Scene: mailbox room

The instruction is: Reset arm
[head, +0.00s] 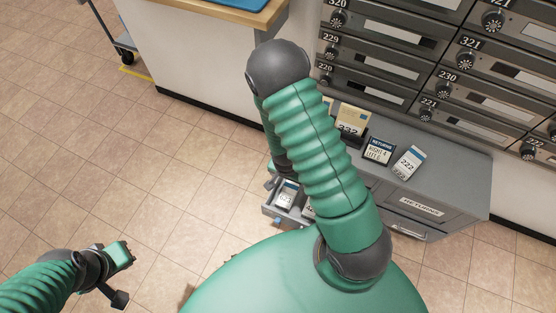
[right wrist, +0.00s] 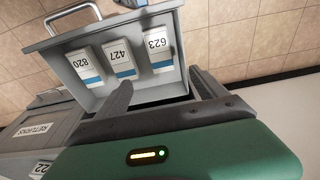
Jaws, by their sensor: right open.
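My right arm (head: 315,150) is bent, with its elbow up in the middle of the head view, and its forearm drops behind the upper arm. The right gripper is mostly hidden there. In the right wrist view my right gripper (right wrist: 160,88) is open and empty, its two fingers apart at the edge of an open grey drawer (right wrist: 82,38). I cannot tell whether they touch it. My left gripper (head: 120,256) is low at the left over bare floor. Its jaws are too small to read.
The drawer holds packets marked 820 (right wrist: 82,66), 427 (right wrist: 118,58) and 623 (right wrist: 158,49). A grey returns cabinet (head: 455,190) carries several cards. Numbered mailboxes (head: 400,70) stand behind it. A white counter (head: 200,60) is at the back.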

